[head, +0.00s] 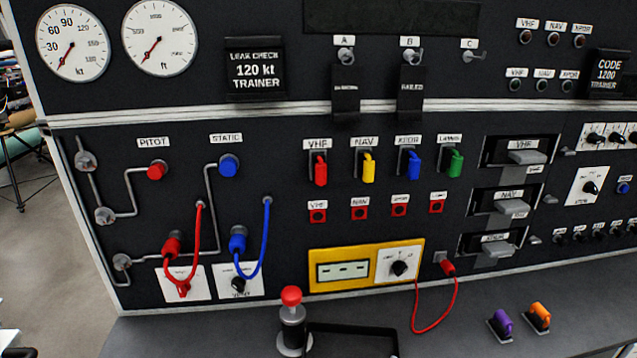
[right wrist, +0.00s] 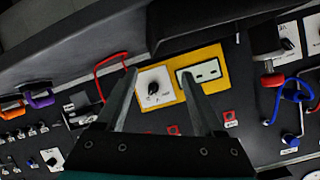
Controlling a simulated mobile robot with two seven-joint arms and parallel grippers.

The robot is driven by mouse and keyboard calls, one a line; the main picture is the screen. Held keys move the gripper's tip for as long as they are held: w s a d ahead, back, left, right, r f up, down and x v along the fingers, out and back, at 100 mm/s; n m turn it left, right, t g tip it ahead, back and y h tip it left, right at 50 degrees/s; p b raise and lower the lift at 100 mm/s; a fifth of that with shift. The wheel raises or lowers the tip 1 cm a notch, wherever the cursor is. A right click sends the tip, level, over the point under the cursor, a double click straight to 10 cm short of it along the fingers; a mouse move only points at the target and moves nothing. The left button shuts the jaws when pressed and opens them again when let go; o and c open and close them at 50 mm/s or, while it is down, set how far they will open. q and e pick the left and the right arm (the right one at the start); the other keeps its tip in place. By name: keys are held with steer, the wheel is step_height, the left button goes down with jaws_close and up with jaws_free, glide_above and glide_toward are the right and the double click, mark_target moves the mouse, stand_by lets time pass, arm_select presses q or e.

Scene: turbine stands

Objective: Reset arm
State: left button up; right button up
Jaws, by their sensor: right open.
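My right gripper (right wrist: 158,76) shows in the right wrist view, open and empty. Its two fingers point toward the yellow meter panel (right wrist: 222,62), with the panel's white dial plate (right wrist: 153,90) showing between them. I cannot tell the exact gap to the panel. In the head view the same yellow panel (head: 320,283) sits low in the middle of the black board, and neither gripper shows there.
A dark ledge (head: 450,320) runs below the board. On it stand a red-topped plunger (head: 291,318), a black tray (head: 350,340), and purple (head: 502,324) and orange (head: 540,316) handled pieces. Red (head: 198,245) and blue (head: 262,250) hoses hang at left; a red cable (head: 432,325) loops down.

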steer(key=s+a+r+n+g+h, duration=0.1)
steer(key=s+r+n+g, duration=0.3)
steer(key=s, duration=0.8)
steer(key=s+a+r+n+g+h, duration=0.1)
steer(key=s+a+g, duration=0.1)
steer(key=s+g, duration=0.65)
steer(key=s+f+t, duration=0.1)
steer(key=s+f, duration=0.2)
steer(key=f, duration=0.9)
steer(key=s+f+t, duration=0.1)
steer(key=s+f, duration=0.1)
steer(key=f, duration=0.9)
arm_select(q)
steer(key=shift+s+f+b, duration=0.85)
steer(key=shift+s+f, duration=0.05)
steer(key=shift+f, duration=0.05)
arm_select(e)
steer(key=s+d+f+g, duration=0.1)
steer(key=s+d+f, duration=0.2)
steer(key=s+f, duration=1.1)
steer(key=shift+s+f+n+g, duration=0.25)
steer(key=shift+s+n+g, duration=0.1)
steer(key=shift+s, duration=0.3)
